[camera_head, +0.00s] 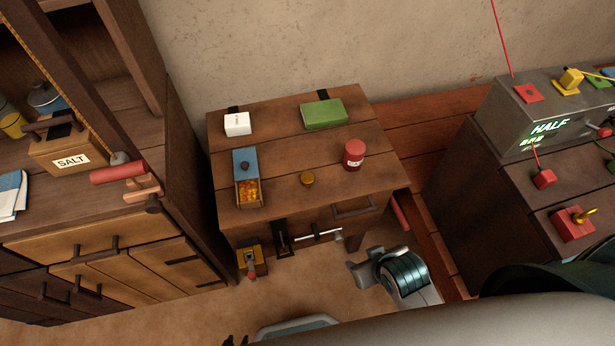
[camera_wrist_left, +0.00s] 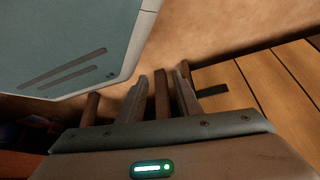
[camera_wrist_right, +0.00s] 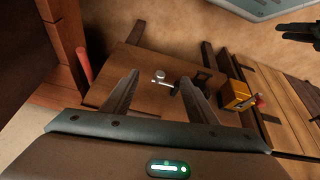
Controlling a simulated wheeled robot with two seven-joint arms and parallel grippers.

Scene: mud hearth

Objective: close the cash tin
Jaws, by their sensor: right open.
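The likely cash tin (camera_head: 240,192) is a small box on the left of the wooden table. The tin does not show clearly in either wrist view. My right gripper (camera_head: 362,266) is open and empty, low in front of the table's right side; its fingers (camera_wrist_right: 158,95) are spread in the right wrist view. My left gripper (camera_head: 236,341) barely shows at the bottom edge. Its fingers (camera_wrist_left: 161,95) are apart with nothing held, away from the tin.
The table (camera_head: 285,205) also bears a white box (camera_head: 237,124), a green box (camera_head: 324,114), a red can (camera_head: 354,154) and a round gold piece (camera_head: 306,178). A yellow box (camera_head: 252,262) stands below its front. A cabinet (camera_head: 100,235) is left, a grey machine (camera_head: 530,115) right.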

